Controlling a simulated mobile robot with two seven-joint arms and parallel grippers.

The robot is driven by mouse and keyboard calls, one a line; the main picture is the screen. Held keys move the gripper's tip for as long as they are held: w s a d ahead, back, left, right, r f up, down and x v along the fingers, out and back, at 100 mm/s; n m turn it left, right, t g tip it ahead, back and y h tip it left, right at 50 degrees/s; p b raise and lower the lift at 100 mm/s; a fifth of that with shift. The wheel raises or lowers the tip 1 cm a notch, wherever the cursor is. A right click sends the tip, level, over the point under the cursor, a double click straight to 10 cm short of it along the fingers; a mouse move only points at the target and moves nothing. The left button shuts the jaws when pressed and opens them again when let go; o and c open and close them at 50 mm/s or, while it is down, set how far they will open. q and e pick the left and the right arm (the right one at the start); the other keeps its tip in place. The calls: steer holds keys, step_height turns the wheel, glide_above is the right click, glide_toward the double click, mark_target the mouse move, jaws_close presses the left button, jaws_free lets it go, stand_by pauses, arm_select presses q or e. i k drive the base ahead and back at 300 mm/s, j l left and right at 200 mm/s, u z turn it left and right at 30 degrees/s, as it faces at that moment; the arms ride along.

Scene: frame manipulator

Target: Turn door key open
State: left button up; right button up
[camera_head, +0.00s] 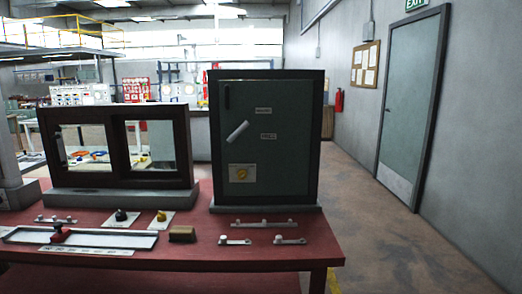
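A dark green-grey cabinet door (285,160) in a dark frame stands upright near the right end of the red table, and it looks closed. Low on its left side is a pale plate (235,180) with a small yellow key or knob (241,174); its exact turn angle is too small to tell. Above it, a light grey lever handle (237,132) sits tilted. A dark vertical pull (227,97) is near the door's upper left. Neither of my grippers is in view.
The red table (190,258) also holds a brown-framed sliding window (117,114), a black knob (121,215), a yellow knob (161,216), a brown block (182,234), a long tray (30,236) and small latches (290,240). Open floor (390,250) lies to the right.

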mark_target(243, 174)
steer(key=i+j, duration=0.2)
steer(key=j, duration=0.15)
steer(key=i+j, duration=0.2)
steer(key=j, duration=0.2)
steer(key=i+j, duration=0.2)
steer(key=j, duration=0.15)
steer(key=i+j+z, duration=0.1)
steer(key=j, duration=0.25)
steer(key=i+j, duration=0.45)
steer(key=j, duration=0.35)
